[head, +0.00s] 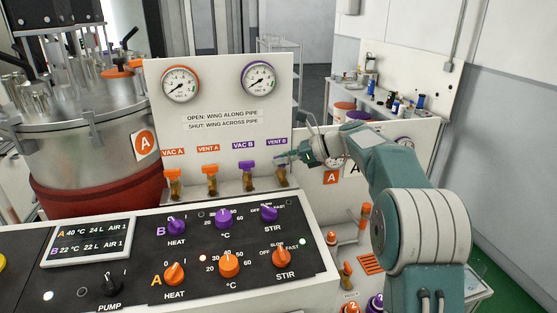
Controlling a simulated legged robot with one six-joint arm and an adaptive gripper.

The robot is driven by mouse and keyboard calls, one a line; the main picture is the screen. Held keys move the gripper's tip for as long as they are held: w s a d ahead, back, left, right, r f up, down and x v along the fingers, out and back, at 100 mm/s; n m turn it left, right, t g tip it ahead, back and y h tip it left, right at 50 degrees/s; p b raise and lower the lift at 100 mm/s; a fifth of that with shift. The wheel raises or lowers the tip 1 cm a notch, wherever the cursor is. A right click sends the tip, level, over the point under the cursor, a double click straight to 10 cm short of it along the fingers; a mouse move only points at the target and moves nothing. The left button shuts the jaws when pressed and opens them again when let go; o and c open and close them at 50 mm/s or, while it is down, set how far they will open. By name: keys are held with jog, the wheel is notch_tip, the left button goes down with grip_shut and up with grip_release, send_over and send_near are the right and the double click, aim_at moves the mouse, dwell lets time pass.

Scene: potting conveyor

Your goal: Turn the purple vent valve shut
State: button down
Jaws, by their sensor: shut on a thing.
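The vent B valve (282,179) is at the right end of the row of valves under the gauge panel. Its brass body shows, while its purple wing is mostly hidden by my fingertips. My gripper (284,158) reaches in from the right and is shut on the wing. I cannot tell whether the wing lies along or across the pipe. The purple VAC B valve (247,168) stands just left of it, apart from my gripper.
Orange VENT A (211,170) and VAC A (174,173) valves stand further left. A white panel (220,90) with two gauges rises behind, lettered "open: wing along pipe, shut: wing across pipe". A control desk with knobs (229,264) is in front. A steel vessel (80,150) stands left.

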jog(key=shift+w+d+n+g, duration=0.1)
jog(key=shift+d+n+g, duration=0.1)
jog(key=shift+n+g, duration=1.75)
jog(key=shift+g, duration=0.55)
jog(key=c, duration=0.7)
grip_release()
jog(key=shift+d, duration=0.15)
jog(key=shift+a, duration=0.25)
